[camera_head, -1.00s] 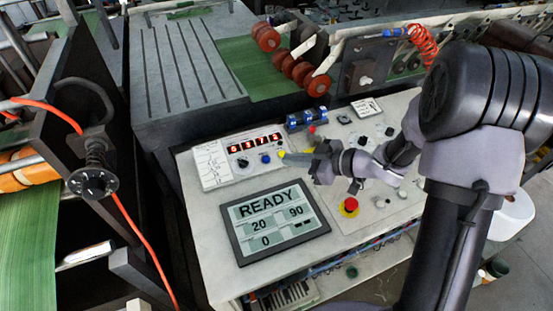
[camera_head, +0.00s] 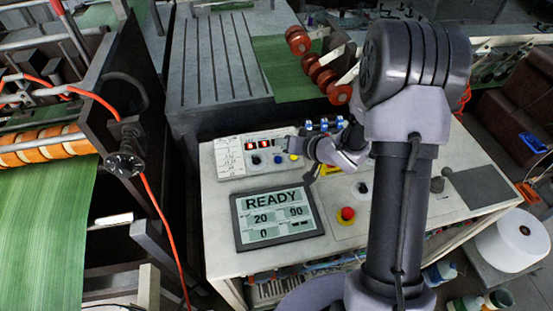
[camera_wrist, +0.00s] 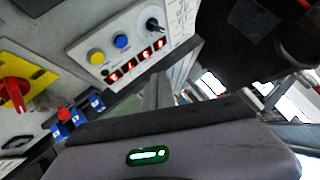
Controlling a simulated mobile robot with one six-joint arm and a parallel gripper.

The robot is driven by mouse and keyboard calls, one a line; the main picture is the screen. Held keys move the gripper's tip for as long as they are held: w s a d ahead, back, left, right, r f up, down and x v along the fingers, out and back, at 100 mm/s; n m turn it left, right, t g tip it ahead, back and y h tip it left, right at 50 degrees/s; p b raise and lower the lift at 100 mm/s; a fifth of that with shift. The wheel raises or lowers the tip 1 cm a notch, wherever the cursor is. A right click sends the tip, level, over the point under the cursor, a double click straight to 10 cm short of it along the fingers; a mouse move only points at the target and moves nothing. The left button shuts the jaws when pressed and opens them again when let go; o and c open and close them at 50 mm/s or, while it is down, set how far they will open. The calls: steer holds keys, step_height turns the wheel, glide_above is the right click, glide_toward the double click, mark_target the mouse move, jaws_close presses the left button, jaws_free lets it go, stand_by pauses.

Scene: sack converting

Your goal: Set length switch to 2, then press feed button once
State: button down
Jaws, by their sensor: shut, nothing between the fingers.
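A white control box (camera_head: 229,160) stands at the back left of the console, with red digit displays, a black knob (camera_head: 256,159), a blue button (camera_head: 279,159) and a yellow button (camera_head: 294,157) along its front. The wrist view also shows the knob (camera_wrist: 155,25), blue button (camera_wrist: 121,40) and yellow button (camera_wrist: 96,57). I cannot read which is the length switch or feed button, nor the knob's setting.
A screen (camera_head: 236,220) reading READY, 20, 90 and 0 lies in front of the box. A red emergency button (camera_head: 347,214) is to its right. Blue parts (camera_head: 325,125) stand behind my gripper. A white roll (camera_head: 513,242) is at the right.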

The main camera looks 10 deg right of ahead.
steer(key=b, duration=0.7)
glide_toward(273, 156)
steer(key=shift+w+a+f, duration=0.25)
steer(key=shift+w+a, duration=0.3)
steer(key=shift+w, duration=0.3)
steer(key=shift+w+a+f, duration=0.25)
steer(key=shift+w+a, duration=0.25)
steer(key=shift+w, duration=0.3)
steer(key=shift+w+f, duration=0.1)
steer(key=shift+f, duration=0.35)
steer(key=shift+w+f+b, duration=0.1)
steer(key=shift+f+b, duration=0.25)
steer(key=shift+f, duration=0.05)
stand_by(0.4)
steer(key=shift+r, duration=0.15)
steer(key=shift+r+p, duration=0.7)
steer(key=shift+p, duration=0.05)
steer(key=r+p, duration=0.2)
steer(key=s+r+p, duration=0.1)
steer(key=r+p, duration=0.1)
steer(key=r, duration=0.1)
steer(key=shift+s, duration=0.25)
